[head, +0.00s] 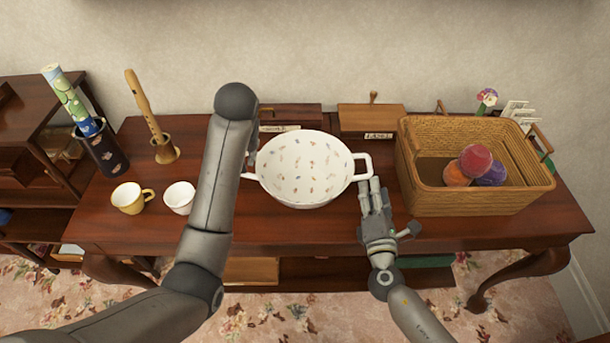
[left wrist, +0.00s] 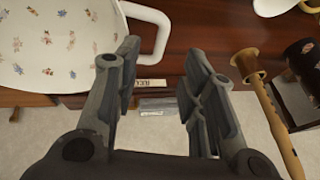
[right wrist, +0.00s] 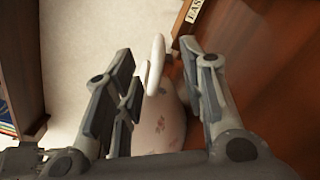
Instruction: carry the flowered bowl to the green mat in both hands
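The flowered bowl (head: 305,170), white with two loop handles, sits upright on the dark wooden table. My right gripper (head: 370,190) is open just below the bowl's right handle (head: 362,166). In the right wrist view this handle (right wrist: 155,65) shows between the spread fingers of the gripper (right wrist: 165,70), not clamped. My left gripper (head: 252,135) is mostly hidden behind its own forearm in the head view. In the left wrist view it (left wrist: 163,68) is open and empty, with the bowl's other handle (left wrist: 152,30) beside its left finger.
A wicker basket (head: 480,205) with yarn balls stands right of the bowl. Wooden boxes (head: 370,120) stand behind. A yellow cup (head: 130,198), a white cup (head: 179,197) and a recorder (head: 145,105) in a stand are at left. Something green (head: 430,262) shows below the tabletop.

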